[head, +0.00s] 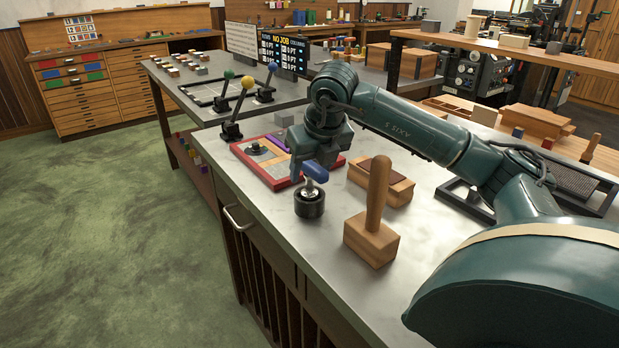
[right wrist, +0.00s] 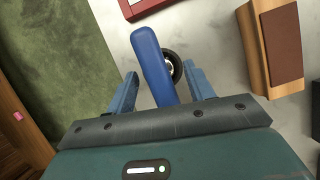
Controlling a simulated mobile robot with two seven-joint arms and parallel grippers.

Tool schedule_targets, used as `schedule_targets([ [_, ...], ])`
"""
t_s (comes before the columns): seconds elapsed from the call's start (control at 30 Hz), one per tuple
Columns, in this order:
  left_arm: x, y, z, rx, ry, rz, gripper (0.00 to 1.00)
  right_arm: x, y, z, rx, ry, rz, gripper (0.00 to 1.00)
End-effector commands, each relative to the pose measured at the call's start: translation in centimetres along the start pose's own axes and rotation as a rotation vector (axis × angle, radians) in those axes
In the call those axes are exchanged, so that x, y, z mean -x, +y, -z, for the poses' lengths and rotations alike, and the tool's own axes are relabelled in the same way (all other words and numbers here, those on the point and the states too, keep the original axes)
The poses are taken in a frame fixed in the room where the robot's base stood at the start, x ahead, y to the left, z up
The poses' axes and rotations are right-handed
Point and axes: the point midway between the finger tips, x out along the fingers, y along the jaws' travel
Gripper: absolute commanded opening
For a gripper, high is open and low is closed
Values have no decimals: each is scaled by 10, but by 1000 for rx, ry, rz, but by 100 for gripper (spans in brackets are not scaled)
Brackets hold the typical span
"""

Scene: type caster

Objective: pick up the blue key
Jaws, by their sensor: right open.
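The blue key (head: 315,172) is a rounded blue handle on a metal stem above a black round base (head: 309,204), which stands on the grey bench top. In the right wrist view the blue key (right wrist: 152,62) lies lengthwise between the two fingers, with part of the round base showing beside it. My right gripper (head: 309,168) is open, pointing down at the key from above. In the wrist view its fingers (right wrist: 163,76) stand on either side of the handle, with a gap at the left. My left gripper is not in view.
A wooden block with an upright handle (head: 373,220) stands close to the right of the key. A wooden block with a brown pad (head: 383,182) is behind it. A red-framed tray (head: 262,176) lies at the left. The bench front edge is near.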

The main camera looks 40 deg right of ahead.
Motion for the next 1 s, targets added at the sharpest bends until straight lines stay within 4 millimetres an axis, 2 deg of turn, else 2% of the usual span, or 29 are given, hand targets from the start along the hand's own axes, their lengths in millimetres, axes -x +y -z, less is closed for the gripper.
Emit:
schedule_targets([
  [0.03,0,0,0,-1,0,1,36,-8,0,0,0,3,1,53],
  [0.17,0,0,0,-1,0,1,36,-20,0,0,0,0,0,53],
  [0.43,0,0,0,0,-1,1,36,-22,0,0,0,-1,0,52],
  [1.0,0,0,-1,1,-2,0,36,-22,0,0,0,0,0,5],
])
